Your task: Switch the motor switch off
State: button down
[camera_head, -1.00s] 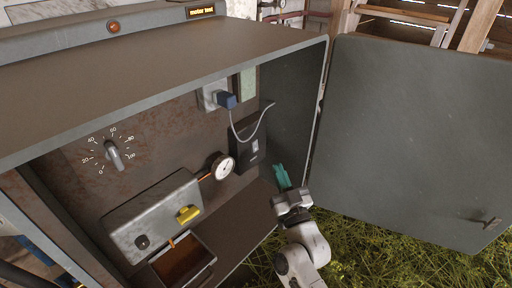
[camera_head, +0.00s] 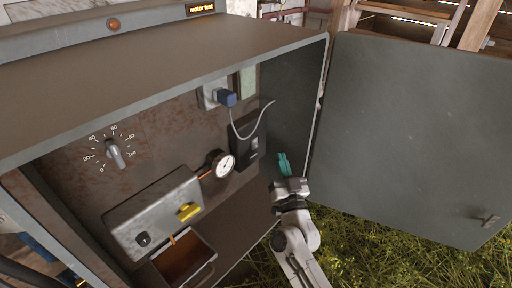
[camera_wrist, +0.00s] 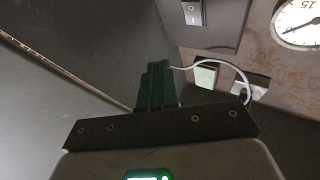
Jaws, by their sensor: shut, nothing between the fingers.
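A pale rocker switch (camera_head: 255,144) sits on a dark box (camera_head: 244,152) on the back panel inside the open cabinet. The rocker also shows at the top of the wrist view (camera_wrist: 191,13); which way it is pressed I cannot tell. My gripper (camera_head: 284,163) has teal fingers and is inside the cabinet's right side, to the right of and a little below the switch box in the head view. In the wrist view the fingers (camera_wrist: 157,85) are together, empty, and apart from the switch.
A blue plug (camera_head: 228,99) with a grey cable hangs above the box. A round gauge (camera_head: 223,165), a yellow knob (camera_head: 188,212) and a dial (camera_head: 115,153) are to the left. The open cabinet door (camera_head: 410,135) stands at right. A lit display (camera_head: 201,8) sits on top.

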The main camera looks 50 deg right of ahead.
jog(key=w, duration=0.6)
jog(key=shift+f, duration=0.35)
jog(key=shift+w, duration=0.1)
dwell(1.6)
jog(key=shift+w+p, duration=0.35)
jog(key=shift+w, duration=0.3)
dwell(0.5)
dwell(0.4)
jog(key=shift+s+p, duration=0.3)
jog(key=shift+s, duration=0.4)
jog(key=s, duration=0.5)
jog(key=shift+r+p, duration=0.3)
jog(key=shift+p, duration=0.05)
